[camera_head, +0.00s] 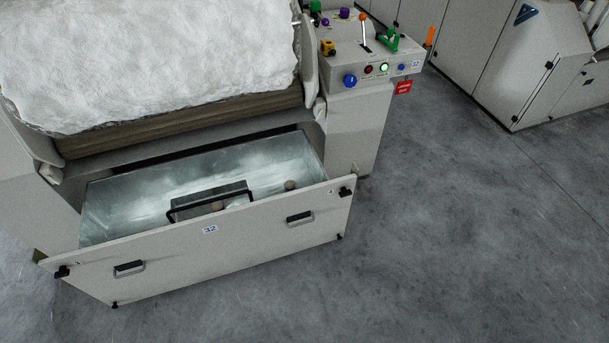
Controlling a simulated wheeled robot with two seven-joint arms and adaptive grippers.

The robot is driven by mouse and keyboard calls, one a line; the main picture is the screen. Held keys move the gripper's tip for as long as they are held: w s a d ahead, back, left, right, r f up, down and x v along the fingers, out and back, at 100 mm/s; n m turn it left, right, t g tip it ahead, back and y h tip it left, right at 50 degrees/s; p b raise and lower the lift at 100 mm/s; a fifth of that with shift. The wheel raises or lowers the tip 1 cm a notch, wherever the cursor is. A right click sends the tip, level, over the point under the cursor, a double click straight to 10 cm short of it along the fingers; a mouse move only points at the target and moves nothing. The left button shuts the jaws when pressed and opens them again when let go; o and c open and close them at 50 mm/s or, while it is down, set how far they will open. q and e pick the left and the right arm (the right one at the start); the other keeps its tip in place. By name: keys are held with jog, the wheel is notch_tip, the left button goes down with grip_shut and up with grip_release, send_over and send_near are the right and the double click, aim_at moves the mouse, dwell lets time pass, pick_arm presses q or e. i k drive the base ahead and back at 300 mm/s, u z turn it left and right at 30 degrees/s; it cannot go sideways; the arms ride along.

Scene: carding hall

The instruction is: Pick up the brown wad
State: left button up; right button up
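An open metal drawer (115,203) sticks out from the machine below the white fibre. Two small brownish lumps lie inside it: one lump (290,185) towards the right, near the front wall, and another lump (217,206) near the middle, seen through the black bar handle and partly hidden by the front panel. Either could be the brown wad; they are too small to tell apart surely. Neither of my grippers shows in the head view.
White fibre (150,55) fills the top left. Grey floor (450,230) is clear at right.

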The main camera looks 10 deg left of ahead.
aim_at(288, 184)
jog(key=u, duration=0.25)
jog(key=i, duration=0.65)
jog(key=u, duration=0.55)
